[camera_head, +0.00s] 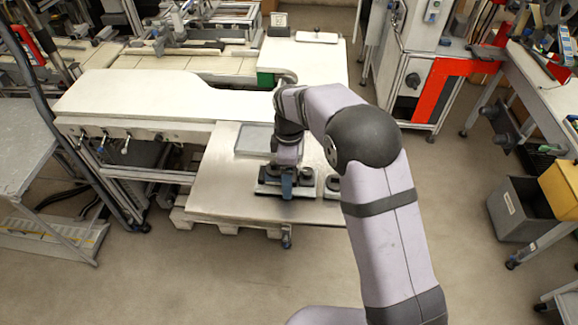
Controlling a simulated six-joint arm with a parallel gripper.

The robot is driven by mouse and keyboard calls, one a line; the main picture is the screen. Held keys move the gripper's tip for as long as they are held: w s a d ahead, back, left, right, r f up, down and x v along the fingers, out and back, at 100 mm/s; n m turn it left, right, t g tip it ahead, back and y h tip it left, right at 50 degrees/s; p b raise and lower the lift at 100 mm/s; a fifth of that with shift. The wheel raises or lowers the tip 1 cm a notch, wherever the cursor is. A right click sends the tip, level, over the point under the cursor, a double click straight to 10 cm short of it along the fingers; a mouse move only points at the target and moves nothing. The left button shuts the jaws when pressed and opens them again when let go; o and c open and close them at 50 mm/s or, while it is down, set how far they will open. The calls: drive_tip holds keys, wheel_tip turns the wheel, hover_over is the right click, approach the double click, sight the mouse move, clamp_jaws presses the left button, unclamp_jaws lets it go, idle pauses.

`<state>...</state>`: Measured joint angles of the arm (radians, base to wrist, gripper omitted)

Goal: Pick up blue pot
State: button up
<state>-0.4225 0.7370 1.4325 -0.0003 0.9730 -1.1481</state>
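My gripper (287,186) points down over the near part of the low platform. It is small and dark here, and I cannot tell whether its fingers are open or shut. A blue-grey piece shows at its lower end; I cannot tell whether this is the blue pot or part of the gripper. Dark round items (268,173) stand on a dark flat base around it. Another dark round item (333,183) stands to the right, partly hidden by my arm. No clearly separate blue pot shows.
The light platform (215,190) is bare at its left. A grey flat tray (254,140) lies behind the gripper. A long white-topped bench (140,95) stands behind and to the left. A grey bin (520,210) and a yellow box (562,188) are at the far right.

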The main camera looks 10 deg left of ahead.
drive_tip(key=shift+w+r, duration=0.1)
drive_tip(key=shift+w, duration=0.05)
drive_tip(key=o, duration=1.7)
drive_tip(key=shift+f, duration=0.3)
drive_tip(key=shift+c, duration=0.2)
drive_tip(key=o, duration=0.4)
drive_tip(key=shift+s, duration=0.25)
drive_tip(key=shift+o, duration=0.2)
drive_tip(key=shift+r, duration=0.1)
wheel_tip(320, 180, up, 12)
drive_tip(key=b, duration=0.2)
drive_tip(key=shift+b, duration=0.35)
drive_tip(key=shift+r, duration=0.1)
